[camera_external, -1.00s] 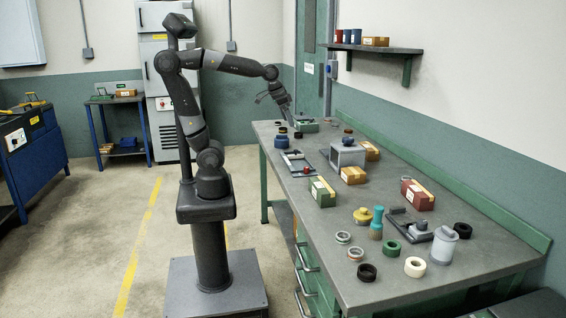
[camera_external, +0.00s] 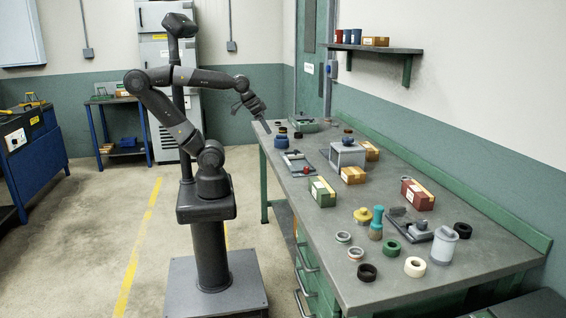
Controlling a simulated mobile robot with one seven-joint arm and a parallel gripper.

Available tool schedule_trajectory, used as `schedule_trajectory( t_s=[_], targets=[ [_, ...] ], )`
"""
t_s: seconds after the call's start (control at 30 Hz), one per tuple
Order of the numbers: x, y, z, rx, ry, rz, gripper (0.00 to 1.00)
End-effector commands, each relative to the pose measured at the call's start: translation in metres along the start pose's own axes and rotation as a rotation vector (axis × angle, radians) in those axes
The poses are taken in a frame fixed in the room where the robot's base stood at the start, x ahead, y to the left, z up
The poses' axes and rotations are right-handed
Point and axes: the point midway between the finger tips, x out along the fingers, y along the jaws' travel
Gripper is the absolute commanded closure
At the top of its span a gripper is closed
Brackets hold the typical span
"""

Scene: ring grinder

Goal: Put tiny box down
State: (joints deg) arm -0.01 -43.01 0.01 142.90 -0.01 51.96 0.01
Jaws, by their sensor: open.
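My gripper (camera_external: 265,128) is at the far left corner of the workbench (camera_external: 325,222), pointing down and to the right. It is open, and I see nothing held in it. Several small boxes stand on the bench, and I cannot tell which is the tiny box. A green and tan box (camera_external: 322,192) is near the left edge. A brown box (camera_external: 353,175) is in the middle, and another tan box (camera_external: 370,151) is behind it. A red and tan box (camera_external: 417,195) is to the right.
A grey block-shaped fixture (camera_external: 347,155) stands mid-bench. Rings, a yellow knob (camera_external: 362,216), a teal-topped piece (camera_external: 377,222) and a grey cylinder (camera_external: 443,246) crowd the near end. The wall shelf (camera_external: 385,49) is above.

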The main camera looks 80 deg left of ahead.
Motion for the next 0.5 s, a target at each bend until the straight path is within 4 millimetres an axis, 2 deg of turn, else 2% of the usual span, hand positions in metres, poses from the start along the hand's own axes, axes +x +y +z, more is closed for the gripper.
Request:
schedule_trajectory(
  t_s=[0.23,0.5],
  targets=[
    [-0.044,0.000,-0.024,0.000,0.005,0.000,0.12],
    [-0.003,0.033,-0.070,-0.166,0.082,-0.010,0.12]
  ],
)
